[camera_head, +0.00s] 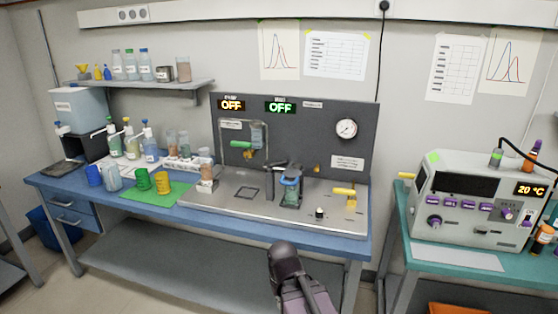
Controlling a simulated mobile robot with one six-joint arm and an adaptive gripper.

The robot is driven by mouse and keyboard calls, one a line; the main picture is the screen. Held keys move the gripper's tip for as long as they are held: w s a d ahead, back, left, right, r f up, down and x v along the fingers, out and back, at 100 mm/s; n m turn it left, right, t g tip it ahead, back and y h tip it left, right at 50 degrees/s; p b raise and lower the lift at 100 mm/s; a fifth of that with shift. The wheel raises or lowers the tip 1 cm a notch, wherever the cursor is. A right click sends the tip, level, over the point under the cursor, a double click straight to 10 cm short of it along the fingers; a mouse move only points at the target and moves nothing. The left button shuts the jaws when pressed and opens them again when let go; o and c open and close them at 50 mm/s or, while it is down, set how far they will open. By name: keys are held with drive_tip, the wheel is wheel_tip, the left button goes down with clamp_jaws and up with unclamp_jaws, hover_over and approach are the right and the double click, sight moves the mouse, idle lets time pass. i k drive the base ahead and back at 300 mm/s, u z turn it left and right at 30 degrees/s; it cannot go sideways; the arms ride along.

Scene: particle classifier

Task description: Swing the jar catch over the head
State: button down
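A dark, partly purple piece of my arm rises from the bottom edge, in front of the bench and apart from the jar. I cannot make out my gripper's fingers.
A yellow-handled lever (345,191) and a small black knob (319,214) are right of the jar. A beaker (207,178) stands at the deck's left. The dark back panel (310,135) rises behind. Cups stand on a green mat (138,197). The deck's front strip is clear.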

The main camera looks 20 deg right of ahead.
sight(277, 164)
drive_tip(key=k, duration=0.65)
drive_tip(key=u, duration=0.3)
drive_tip(key=i, duration=1.55)
drive_tip(key=z, duration=0.2)
